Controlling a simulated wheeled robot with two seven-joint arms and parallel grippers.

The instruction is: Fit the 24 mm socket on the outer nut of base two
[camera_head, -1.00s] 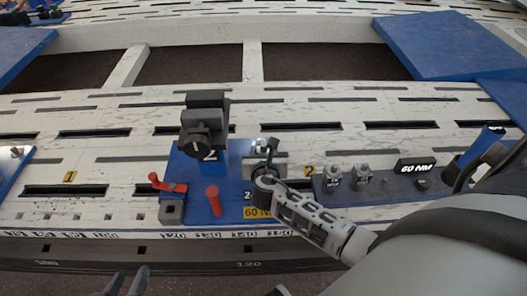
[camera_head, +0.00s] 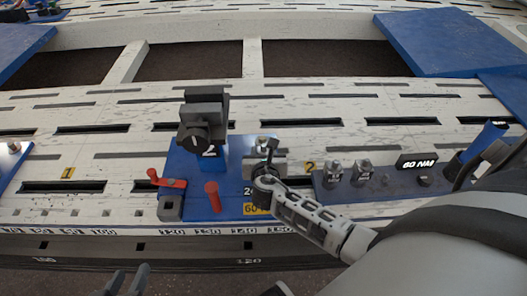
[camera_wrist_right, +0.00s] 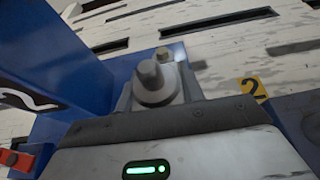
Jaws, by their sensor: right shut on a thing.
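Base two (camera_head: 188,201) is a blue plate with a blue upright marked 2 and a dark clamp block on top. A metal nut with a stud (camera_head: 263,143) stands on its grey block; a stud and round collar (camera_wrist_right: 155,82) show in the right wrist view. My right gripper (camera_head: 264,180) is at this block, just in front of the nut, and is shut. The thing in it, apparently the 24 mm socket, is hidden by the gripper, so I cannot tell whether it touches a nut. My left gripper (camera_head: 127,284) is open and empty at the bottom left.
A red lever (camera_head: 167,180) and a red pin (camera_head: 213,196) stand on base two.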

